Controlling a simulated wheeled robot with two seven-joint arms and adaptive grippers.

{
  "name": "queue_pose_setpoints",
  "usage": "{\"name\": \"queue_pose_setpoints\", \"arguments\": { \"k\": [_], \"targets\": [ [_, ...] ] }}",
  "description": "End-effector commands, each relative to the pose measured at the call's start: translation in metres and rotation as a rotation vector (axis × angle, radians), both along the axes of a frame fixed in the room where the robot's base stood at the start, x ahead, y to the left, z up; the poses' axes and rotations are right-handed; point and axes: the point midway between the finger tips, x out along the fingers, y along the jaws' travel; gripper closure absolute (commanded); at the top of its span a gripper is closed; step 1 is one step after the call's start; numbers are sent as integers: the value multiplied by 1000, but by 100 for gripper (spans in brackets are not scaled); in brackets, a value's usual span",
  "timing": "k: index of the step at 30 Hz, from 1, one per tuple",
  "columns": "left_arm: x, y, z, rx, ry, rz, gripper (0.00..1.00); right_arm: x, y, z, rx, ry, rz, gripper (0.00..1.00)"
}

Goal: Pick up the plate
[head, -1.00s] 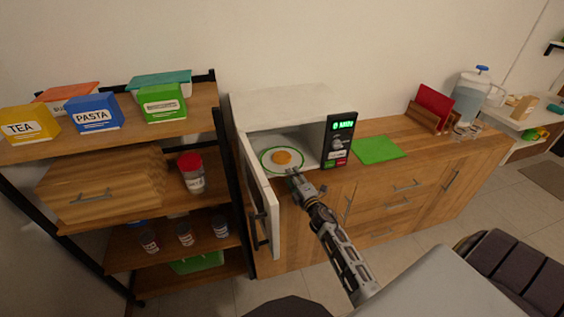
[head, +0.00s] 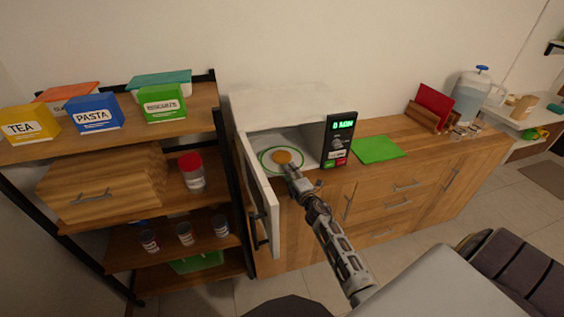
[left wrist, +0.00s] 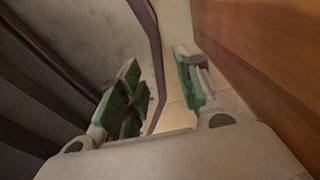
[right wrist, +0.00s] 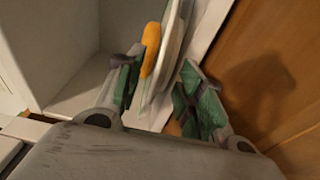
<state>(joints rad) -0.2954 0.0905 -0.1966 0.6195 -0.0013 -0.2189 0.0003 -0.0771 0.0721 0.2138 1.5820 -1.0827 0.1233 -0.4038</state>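The plate (head: 265,165) is white with a green ring and carries a round orange food item (head: 283,157). It lies inside the open microwave (head: 253,143). My right gripper (head: 291,170) reaches in at the front of the plate and covers part of its near rim. In the right wrist view the plate (right wrist: 174,48) shows nearly edge-on, with its rim between the spread fingers of my right gripper (right wrist: 163,97). I see no clear grip on it. My left gripper (left wrist: 160,90) is open and empty, and is not visible in the head view.
The microwave door (head: 260,195) stands open left of my right arm. The control panel (head: 338,140) is at the right of the opening. A green board (head: 378,150) lies on the counter. A shelf rack with boxes and jars (head: 192,172) stands at the left.

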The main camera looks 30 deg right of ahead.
Motion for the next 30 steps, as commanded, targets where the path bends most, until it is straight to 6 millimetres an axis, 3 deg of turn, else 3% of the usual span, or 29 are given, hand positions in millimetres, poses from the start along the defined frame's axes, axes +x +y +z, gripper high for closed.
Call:
{"name": "queue_pose_setpoints", "arguments": {
  "k": [1,8,22,30],
  "targets": [
    [0,1,0,1,0,0,65,0,0,0,0,0,0,71],
    [0,5,0,5,0,-2,65,0,0,0,0,0,0,100],
    [0,6,1,6,0,-2,65,0,0,2,-1,-2,0,100],
    [0,-2,7,-2,-1,0,65,1,-1,16,-4,-3,1,100]
  ]
}}
